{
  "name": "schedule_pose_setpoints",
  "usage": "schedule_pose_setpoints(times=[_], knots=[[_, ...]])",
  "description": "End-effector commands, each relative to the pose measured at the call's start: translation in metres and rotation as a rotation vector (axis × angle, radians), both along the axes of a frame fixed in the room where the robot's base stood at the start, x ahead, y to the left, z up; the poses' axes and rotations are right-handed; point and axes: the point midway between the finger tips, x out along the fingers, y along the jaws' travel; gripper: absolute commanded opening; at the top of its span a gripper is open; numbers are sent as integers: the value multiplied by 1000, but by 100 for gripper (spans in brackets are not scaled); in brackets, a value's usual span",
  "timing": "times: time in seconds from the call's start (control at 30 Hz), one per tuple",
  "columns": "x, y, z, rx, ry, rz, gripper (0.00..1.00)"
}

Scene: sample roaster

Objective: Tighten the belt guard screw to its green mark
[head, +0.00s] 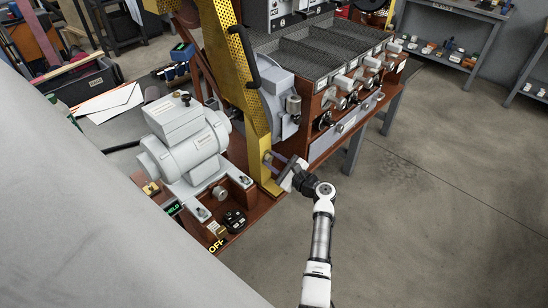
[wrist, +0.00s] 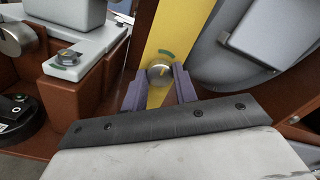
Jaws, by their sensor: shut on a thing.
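The belt guard (head: 236,90) is a tall yellow perforated cover beside the grey motor. Its screw (wrist: 159,73) is a round metal head low on the yellow face (wrist: 179,28), with a yellow pointer line on it. A short green mark (wrist: 167,52) is on the guard just above the head. The pointer slants up and to the right, and I cannot tell whether it lines up with the mark. My gripper (wrist: 158,84) is shut on the screw, with a purple finger on each side. In the head view my gripper (head: 276,161) reaches the guard's lower end.
The grey motor (head: 188,140) stands left of the guard on a brown base. Another bolt (wrist: 68,57) with a green mark shows on its foot. A black knob (head: 234,221) sits near the OFF label. The roaster's grey drum housing (head: 280,98) is close on the right. Open floor (head: 410,220) lies right.

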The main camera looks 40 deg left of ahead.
Motion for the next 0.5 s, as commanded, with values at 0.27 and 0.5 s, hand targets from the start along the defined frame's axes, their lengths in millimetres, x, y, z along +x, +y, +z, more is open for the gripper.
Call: schedule_pose_setpoints(times=[0.27,0.5], knots=[[0,0,0,-1,0,-1,50],[0,-3,-1,0,-1,-1,50]])
